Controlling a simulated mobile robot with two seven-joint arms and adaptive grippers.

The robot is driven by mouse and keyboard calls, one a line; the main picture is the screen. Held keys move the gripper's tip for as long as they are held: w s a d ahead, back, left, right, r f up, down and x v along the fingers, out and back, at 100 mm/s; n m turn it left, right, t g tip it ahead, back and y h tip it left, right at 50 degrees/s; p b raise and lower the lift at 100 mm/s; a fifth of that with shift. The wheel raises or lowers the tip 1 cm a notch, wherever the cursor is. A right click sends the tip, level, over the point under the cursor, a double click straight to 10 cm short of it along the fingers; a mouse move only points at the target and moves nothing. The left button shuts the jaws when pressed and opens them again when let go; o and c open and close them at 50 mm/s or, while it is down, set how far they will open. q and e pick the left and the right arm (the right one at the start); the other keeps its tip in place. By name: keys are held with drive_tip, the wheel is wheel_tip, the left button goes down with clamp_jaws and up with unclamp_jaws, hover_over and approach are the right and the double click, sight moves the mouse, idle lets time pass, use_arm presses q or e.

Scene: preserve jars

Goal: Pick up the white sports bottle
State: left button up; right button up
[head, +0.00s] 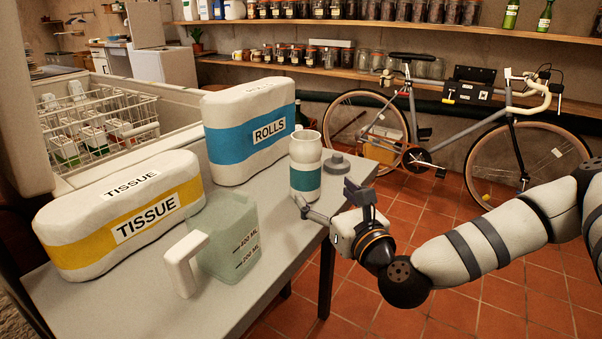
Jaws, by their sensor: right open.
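The white sports bottle (305,153) stands upright near the table's far right part, with a teal band around its lower half. My right gripper (326,195) is open, its fingers spread, just to the right of and nearer than the bottle's base. One finger reaches to the front of the base; I cannot tell whether it touches. Nothing is between the fingers. My left gripper is not in view.
A grey round lid-like piece (337,164) lies right of the bottle. The rolls pack (245,135), tissue pack (120,215) and measuring jug (228,235) stand on the grey table (255,275). The table's front right is clear. A bicycle (463,139) leans behind.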

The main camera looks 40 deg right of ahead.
sight(311, 176)
drive_tip(key=w, duration=0.3)
drive_tip(key=w+d, duration=0.1)
drive_tip(key=w, duration=0.5)
drive_tip(key=shift+d+r+p, duration=0.3)
drive_tip(key=shift+p, duration=0.05)
drive_tip(key=shift+r, duration=0.1)
drive_tip(key=c, duration=1.5)
